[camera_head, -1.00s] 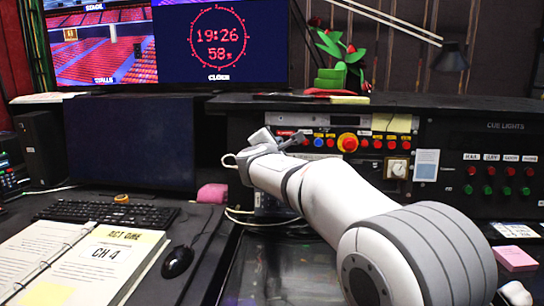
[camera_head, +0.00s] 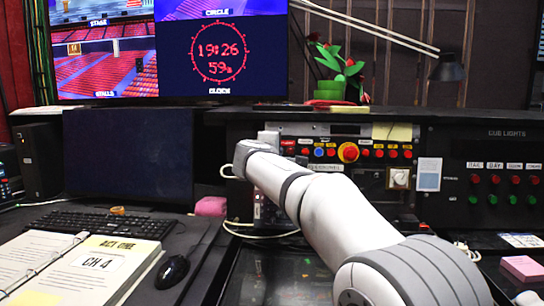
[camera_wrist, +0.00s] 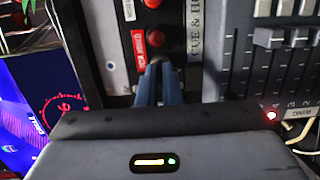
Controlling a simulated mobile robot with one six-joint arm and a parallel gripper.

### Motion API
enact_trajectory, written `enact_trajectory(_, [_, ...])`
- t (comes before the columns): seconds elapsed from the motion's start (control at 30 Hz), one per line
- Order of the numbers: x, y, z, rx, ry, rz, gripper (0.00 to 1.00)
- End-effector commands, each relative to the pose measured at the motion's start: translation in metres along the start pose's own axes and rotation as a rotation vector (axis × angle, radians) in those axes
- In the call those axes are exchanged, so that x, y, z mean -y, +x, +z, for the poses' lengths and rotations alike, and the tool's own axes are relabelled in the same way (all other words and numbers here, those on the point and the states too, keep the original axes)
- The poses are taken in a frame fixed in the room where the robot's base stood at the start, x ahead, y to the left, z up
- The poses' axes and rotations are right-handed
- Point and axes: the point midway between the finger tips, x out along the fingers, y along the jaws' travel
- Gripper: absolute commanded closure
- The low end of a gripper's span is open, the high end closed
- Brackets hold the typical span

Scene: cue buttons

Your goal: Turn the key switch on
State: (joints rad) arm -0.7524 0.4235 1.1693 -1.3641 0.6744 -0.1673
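I cannot make out the key switch for certain in either view. The control panel (camera_head: 352,130) carries a row of red and blue buttons and a large red button on a yellow base (camera_head: 348,152). My gripper is hidden behind my arm in the head view. In the wrist view my gripper's two blue-grey fingers (camera_wrist: 159,68) lie close together, pointing at the panel just below a red button (camera_wrist: 156,38). Whether they touch or hold anything cannot be told.
A fader section (camera_wrist: 265,65) lies right of the fingers in the wrist view. The cue lights panel (camera_head: 505,175) is at right. The dark monitor (camera_head: 128,155), keyboard (camera_head: 100,222), mouse (camera_head: 172,272) and open binder (camera_head: 95,265) are at left. Cables hang below the panel.

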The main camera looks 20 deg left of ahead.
Motion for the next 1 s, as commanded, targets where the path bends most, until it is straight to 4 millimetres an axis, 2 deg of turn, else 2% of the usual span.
enact_trajectory(0.03, [0.0052,0.0007,-0.0011,0.001,0.004,-0.008,1.00])
enact_trajectory(0.47, [0.0058,0.0008,-0.0013,0.002,0.011,-0.011,1.00])
enact_trajectory(0.5, [0.0059,0.0008,-0.0013,0.002,0.011,-0.011,0.92])
enact_trajectory(0.73, [0.0036,0.0004,-0.0011,0.001,0.011,-0.007,0.74])
enact_trajectory(1.0, [0.0018,-0.0018,-0.0010,0.000,0.011,-0.004,0.73])
